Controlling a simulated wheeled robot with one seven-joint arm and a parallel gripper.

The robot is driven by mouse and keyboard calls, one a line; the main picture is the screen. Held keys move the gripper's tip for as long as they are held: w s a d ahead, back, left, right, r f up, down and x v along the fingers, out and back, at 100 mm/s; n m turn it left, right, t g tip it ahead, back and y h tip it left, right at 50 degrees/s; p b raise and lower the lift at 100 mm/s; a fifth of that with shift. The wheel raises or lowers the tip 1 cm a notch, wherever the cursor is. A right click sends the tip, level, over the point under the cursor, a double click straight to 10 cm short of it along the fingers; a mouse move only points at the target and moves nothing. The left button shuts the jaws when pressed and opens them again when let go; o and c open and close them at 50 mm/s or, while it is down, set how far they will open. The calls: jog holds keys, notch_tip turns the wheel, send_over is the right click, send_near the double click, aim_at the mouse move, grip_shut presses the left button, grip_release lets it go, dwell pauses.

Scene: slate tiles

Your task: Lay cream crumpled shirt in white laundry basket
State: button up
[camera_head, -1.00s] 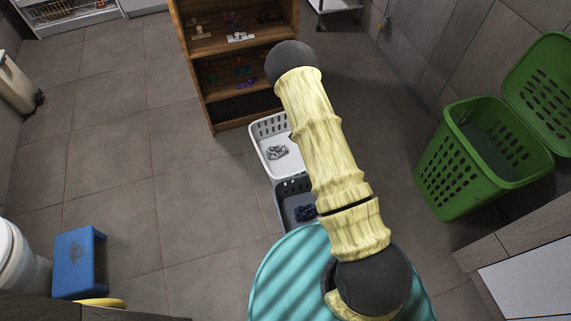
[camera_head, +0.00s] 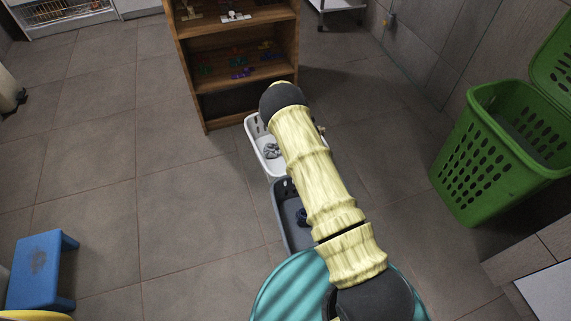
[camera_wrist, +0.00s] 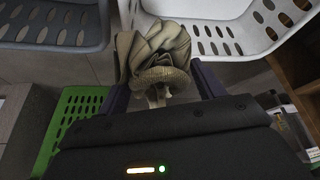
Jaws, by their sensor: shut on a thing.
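The cream crumpled shirt (camera_wrist: 160,50) is in the wrist view, bunched between the two fingers of my gripper (camera_wrist: 163,82), which is shut on it. The white laundry basket (camera_wrist: 225,42) lies beyond the shirt, at the top and upper right of the wrist view. In the head view the white basket (camera_head: 254,130) stands on the floor before the shelf, partly behind my arm, with a grey crumpled cloth (camera_head: 272,150) in it. My arm hides nearly all of the gripper and shirt in the head view.
A dark grey basket (camera_head: 283,200) with a dark blue item stands at the near end of the white one. A wooden shelf (camera_head: 203,100) is behind them. A green hamper (camera_head: 470,160) with open lid stands right, a blue stool (camera_head: 40,265) left.

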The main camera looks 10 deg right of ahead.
jog(key=w+a+f+m+b, duration=0.2)
jog(key=w+f+b, duration=0.1)
jog(key=f+b, duration=0.8)
jog(key=shift+a+g, duration=0.2)
jog(key=shift+g, duration=0.2)
notch_tip(320, 180, down, 6)
jog(key=b, duration=0.4)
jog(key=shift+f, duration=0.15)
jog(key=shift+f+b, duration=1.35)
jog(key=shift+f, duration=0.55)
jog(key=shift+f+b, duration=0.6)
jog(key=shift+b, duration=0.05)
jog(key=o, duration=1)
